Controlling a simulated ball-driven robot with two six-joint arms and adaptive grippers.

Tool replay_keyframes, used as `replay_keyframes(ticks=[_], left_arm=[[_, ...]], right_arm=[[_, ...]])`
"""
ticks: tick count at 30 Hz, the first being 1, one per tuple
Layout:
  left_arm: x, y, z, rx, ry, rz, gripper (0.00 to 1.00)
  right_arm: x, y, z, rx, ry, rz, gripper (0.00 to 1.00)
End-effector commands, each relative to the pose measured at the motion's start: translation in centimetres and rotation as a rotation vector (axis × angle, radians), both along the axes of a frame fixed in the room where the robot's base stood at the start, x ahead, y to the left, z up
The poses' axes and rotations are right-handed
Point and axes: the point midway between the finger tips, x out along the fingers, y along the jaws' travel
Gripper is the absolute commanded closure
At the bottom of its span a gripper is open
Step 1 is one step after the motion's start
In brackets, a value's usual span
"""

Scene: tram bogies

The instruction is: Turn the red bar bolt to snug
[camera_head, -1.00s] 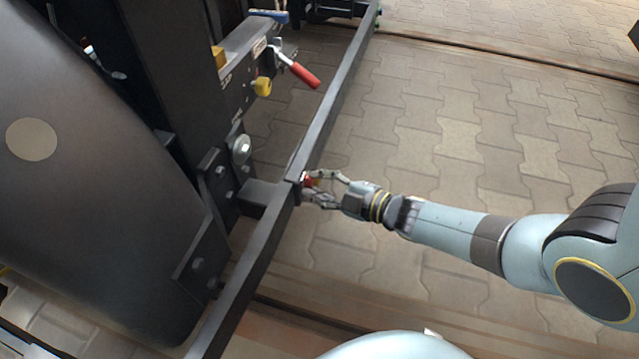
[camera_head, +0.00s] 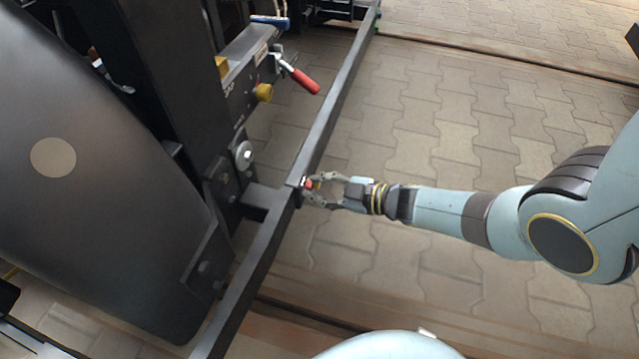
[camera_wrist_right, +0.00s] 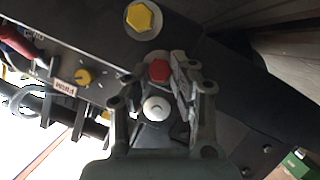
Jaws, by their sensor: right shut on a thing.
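The red bar bolt (camera_head: 307,183) sits on the side of the long dark bar (camera_head: 335,108), by the joint with a short cross piece. Its red hex head (camera_wrist_right: 160,70) shows between the fingers in the right wrist view. My right gripper (camera_head: 312,190) comes in from the right and is shut on the bolt head, one finger on each side. The fingers also show in the right wrist view (camera_wrist_right: 157,78). The bolt's shank is hidden. My left gripper is not in view.
A red-handled clamp (camera_head: 304,80) and a yellow knob (camera_head: 263,92) are on the frame behind the bar. A large dark rounded body (camera_head: 95,230) fills the left. In the wrist view a yellow hex bolt (camera_wrist_right: 143,18) is close by. Open paving (camera_head: 470,130) lies to the right.

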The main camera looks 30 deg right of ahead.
Motion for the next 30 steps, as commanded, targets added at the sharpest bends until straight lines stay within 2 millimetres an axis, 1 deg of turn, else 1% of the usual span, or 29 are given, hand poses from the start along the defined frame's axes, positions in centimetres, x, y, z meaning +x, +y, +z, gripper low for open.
replay_keyframes(ticks=[1, 3, 5, 15, 22, 30], left_arm=[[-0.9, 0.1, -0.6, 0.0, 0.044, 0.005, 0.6], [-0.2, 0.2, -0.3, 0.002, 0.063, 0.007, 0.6], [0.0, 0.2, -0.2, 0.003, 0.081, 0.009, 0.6], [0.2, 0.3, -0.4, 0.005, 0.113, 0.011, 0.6], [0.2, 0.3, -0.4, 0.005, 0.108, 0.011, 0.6], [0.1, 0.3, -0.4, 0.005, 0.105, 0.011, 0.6]], right_arm=[[0.2, -0.1, 0.3, 0.027, 0.025, 0.001, 1.0], [0.2, -0.1, 0.3, 0.076, 0.067, 0.002, 1.0], [0.2, -0.2, 0.2, 0.116, 0.103, 0.001, 1.0], [0.2, -0.3, 0.0, 0.298, 0.267, 0.0, 1.0], [0.2, -0.3, 0.0, 0.363, 0.325, 0.0, 1.0], [0.2, -0.3, 0.1, 0.388, 0.346, 0.001, 1.0]])
